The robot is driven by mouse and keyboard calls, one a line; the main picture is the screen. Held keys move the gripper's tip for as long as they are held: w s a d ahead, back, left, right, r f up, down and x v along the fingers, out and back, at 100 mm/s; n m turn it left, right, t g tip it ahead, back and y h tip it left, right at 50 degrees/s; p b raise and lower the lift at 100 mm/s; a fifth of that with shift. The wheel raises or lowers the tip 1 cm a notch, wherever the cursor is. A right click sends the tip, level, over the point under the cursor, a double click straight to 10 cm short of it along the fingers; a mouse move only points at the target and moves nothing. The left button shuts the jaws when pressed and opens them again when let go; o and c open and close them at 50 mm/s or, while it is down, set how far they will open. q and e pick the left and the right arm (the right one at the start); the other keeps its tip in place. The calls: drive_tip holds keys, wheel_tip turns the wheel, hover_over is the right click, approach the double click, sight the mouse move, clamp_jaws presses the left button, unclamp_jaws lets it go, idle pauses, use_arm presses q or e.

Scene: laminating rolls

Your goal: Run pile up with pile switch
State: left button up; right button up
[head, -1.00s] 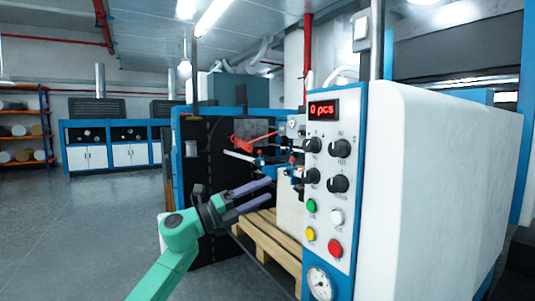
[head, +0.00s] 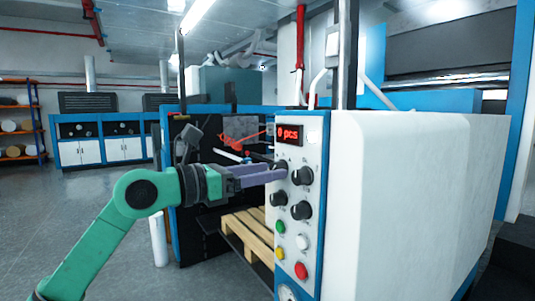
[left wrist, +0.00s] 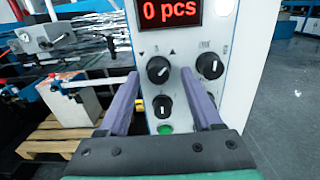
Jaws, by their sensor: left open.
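The control panel (head: 312,150) is a white plate with a blue edge on the machine's front. Its upper left knob (left wrist: 158,70), a black switch with down and up arrow marks above it, appears between my fingers in the left wrist view. In the head view that knob is mostly hidden by my fingertips. My left gripper (head: 284,172) reaches in from the left, its two purple fingers open at the panel's left side. Whether the fingers touch the knob cannot be told. A wooden pallet (head: 250,236) lies below inside the machine; no tall pile shows on it.
A red display (left wrist: 171,12) reads "0 pcs". Close by are an upper right knob (head: 302,175), two lower knobs, and green, white, yellow and red buttons (head: 301,271). The machine's large white housing (head: 420,200) fills the right. Open floor (head: 120,180) lies to the left.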

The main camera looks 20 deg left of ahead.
use_arm(q)
drive_tip(key=shift+w+d, duration=0.15)
drive_tip(key=shift+w, duration=0.3)
drive_tip(key=shift+s, duration=0.1)
clamp_jaws()
use_arm(e)
drive_tip(key=shift+w+d+r, duration=0.2)
drive_tip(key=shift+r, duration=0.1)
use_arm(q)
drive_tip(key=shift+n, duration=0.3)
drive_tip(key=n+p, duration=0.2)
drive_tip(key=n, duration=0.6)
use_arm(e)
wheel_tip(320, 180, up, 2)
drive_tip(key=shift+a+r, duration=0.1)
